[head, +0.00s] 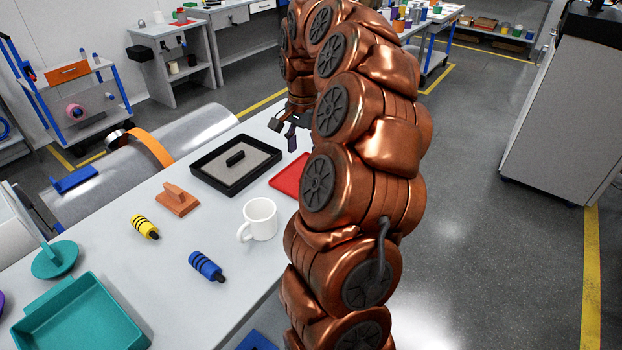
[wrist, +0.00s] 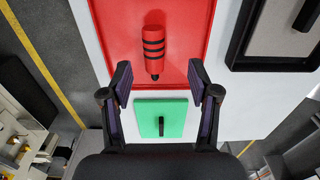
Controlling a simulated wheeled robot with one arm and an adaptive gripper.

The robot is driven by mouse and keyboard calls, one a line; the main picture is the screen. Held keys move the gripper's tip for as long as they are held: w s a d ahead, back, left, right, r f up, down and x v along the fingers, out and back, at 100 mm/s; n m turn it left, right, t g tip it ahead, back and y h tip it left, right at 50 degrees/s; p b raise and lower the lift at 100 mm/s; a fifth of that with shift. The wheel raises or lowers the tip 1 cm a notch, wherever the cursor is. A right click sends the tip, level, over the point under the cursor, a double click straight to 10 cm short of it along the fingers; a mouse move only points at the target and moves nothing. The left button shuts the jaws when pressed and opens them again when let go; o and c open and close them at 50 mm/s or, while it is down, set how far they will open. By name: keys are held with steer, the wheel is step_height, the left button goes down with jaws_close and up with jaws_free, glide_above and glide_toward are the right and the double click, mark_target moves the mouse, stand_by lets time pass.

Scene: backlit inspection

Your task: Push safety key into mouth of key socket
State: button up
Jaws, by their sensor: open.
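I cannot tell for sure which thing is the safety key or the key socket. In the wrist view, a red cylinder (wrist: 154,38) with black bands and a narrow dark tip lies in a red tray (wrist: 113,38). A green plate (wrist: 177,110) with a dark upright handle is beside that tray's near edge. My gripper (wrist: 160,80) is open and empty above them, its fingertips either side of the cylinder's tip end, apart from it. In the head view my gripper (head: 285,130) is above the table's far side; my arm hides most of the red tray (head: 284,182).
A black tray (head: 197,170) with a grey floor, orange block (head: 178,205), white mug (head: 263,217), yellow banded cylinder (head: 144,227), blue banded cylinder (head: 205,264), teal disc (head: 54,261) and teal tray (head: 75,276) are on the table. Table surface between them is bare.

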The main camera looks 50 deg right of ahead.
steer(key=shift+s+d+f, duration=0.1)
steer(key=shift+d+f, duration=0.3)
steer(key=shift+f, duration=0.1)
step_height(320, 180, down, 2)
steer(key=shift+s+f+p, duration=0.25)
steer(key=shift+f+p, duration=0.35)
steer(key=shift+f, duration=0.1)
steer(key=shift+s+f+p, duration=0.1)
steer(key=shift+f+p, duration=0.3)
steer(key=shift+f, duration=1.4)
jaws_close()
